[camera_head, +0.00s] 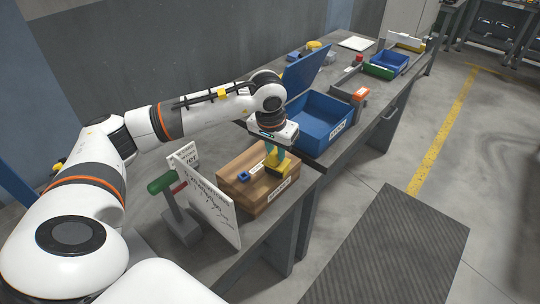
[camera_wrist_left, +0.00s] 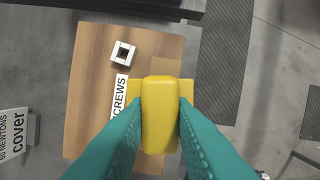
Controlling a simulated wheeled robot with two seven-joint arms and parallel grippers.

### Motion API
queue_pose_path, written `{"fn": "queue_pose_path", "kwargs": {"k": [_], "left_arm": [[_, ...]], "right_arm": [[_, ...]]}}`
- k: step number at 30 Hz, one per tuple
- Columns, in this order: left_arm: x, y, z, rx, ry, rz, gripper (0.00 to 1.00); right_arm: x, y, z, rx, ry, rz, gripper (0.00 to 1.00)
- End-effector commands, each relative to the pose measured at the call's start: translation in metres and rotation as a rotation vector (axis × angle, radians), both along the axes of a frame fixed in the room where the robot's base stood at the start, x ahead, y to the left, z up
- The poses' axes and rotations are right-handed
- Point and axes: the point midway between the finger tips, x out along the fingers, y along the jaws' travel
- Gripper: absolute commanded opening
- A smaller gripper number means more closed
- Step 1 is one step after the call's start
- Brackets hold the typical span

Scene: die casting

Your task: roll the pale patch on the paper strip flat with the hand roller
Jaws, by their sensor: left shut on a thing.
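My left gripper (camera_head: 276,152) is above the wooden block (camera_head: 246,201) on the bench. Its teal fingers (camera_wrist_left: 160,110) are shut on a yellow rounded piece (camera_wrist_left: 160,105), which also shows at the block's top in the head view (camera_head: 278,167). A wider yellow part shows beneath this piece. Whether it touches the wood cannot be told. The wooden top (camera_wrist_left: 92,70) carries a white label reading "SCREWS" (camera_wrist_left: 119,97) and a small pale square piece with a dark centre (camera_wrist_left: 122,54). I cannot make out a hand roller, paper strip or pale patch for certain. My right gripper is not in view.
A white lettered board (camera_head: 208,208) and a grey stand with a green handle (camera_head: 160,183) are left of the block. A blue bin (camera_head: 322,135) with a raised blue panel (camera_head: 305,70) stands behind it. More bins line the bench further back.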

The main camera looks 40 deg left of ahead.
Motion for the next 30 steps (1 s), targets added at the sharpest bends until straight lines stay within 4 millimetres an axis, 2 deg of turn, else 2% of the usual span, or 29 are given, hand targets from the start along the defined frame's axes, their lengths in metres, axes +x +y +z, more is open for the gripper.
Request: {"fn": "queue_pose_path", "kwargs": {"k": [6,17,30], "left_arm": [[0.012,-0.001,-0.001,-0.001,-0.001,0.001,0.00],[0.012,-0.001,0.001,0.000,-0.001,0.000,0.00],[0.012,-0.001,0.044,0.000,-0.002,0.000,0.00]], "right_arm": [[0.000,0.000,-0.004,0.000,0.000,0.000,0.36],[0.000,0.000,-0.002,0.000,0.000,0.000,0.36],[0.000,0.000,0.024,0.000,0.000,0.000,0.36]]}}
